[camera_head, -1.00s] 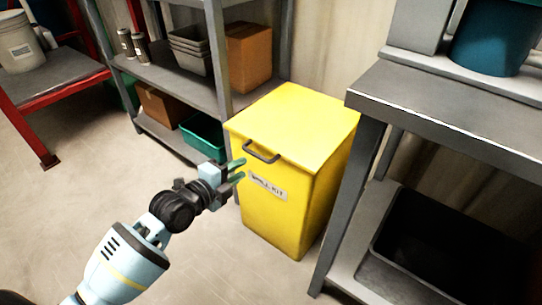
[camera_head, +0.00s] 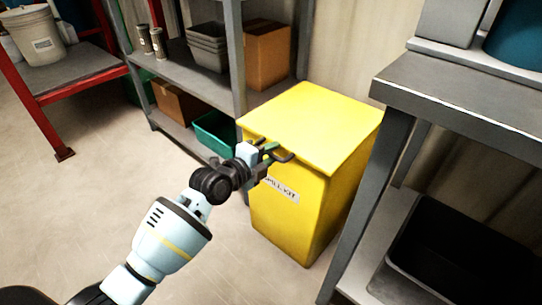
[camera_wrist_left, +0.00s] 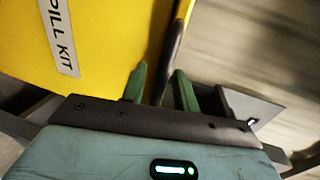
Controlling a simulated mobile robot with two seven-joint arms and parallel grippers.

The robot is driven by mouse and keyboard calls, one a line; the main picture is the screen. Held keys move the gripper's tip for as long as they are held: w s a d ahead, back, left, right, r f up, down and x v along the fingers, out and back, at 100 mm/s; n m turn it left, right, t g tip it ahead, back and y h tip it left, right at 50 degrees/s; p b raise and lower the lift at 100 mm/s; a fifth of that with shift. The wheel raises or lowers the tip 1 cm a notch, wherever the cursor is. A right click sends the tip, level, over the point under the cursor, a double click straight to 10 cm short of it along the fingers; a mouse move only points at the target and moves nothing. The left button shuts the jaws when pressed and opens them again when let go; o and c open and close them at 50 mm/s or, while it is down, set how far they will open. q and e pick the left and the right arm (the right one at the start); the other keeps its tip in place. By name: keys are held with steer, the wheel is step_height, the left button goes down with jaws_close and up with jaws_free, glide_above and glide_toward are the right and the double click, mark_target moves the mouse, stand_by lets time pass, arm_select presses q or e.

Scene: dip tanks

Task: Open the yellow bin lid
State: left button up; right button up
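The yellow bin (camera_head: 285,222) stands on the floor with its flat yellow lid (camera_head: 315,120) down. A dark handle (camera_head: 287,157) sits at the lid's front edge; in the wrist view the handle (camera_wrist_left: 174,48) is a dark bar. My left gripper (camera_head: 270,152) is at this handle. In the left wrist view its green fingers (camera_wrist_left: 160,88) stand apart, one on each side of the bar, with a gap visible. The gripper partly covers the handle and the label (camera_head: 280,190) on the bin front. My right gripper is out of view.
A grey metal table (camera_head: 465,105) stands close to the bin's right, with a black tub (camera_head: 450,250) on its lower shelf. A grey shelf unit (camera_head: 185,80) with boxes and trays stands behind left. The floor (camera_head: 95,215) at the left is clear.

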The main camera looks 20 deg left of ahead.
arm_select(q)
steer(key=shift+c, duration=0.2)
jaws_close()
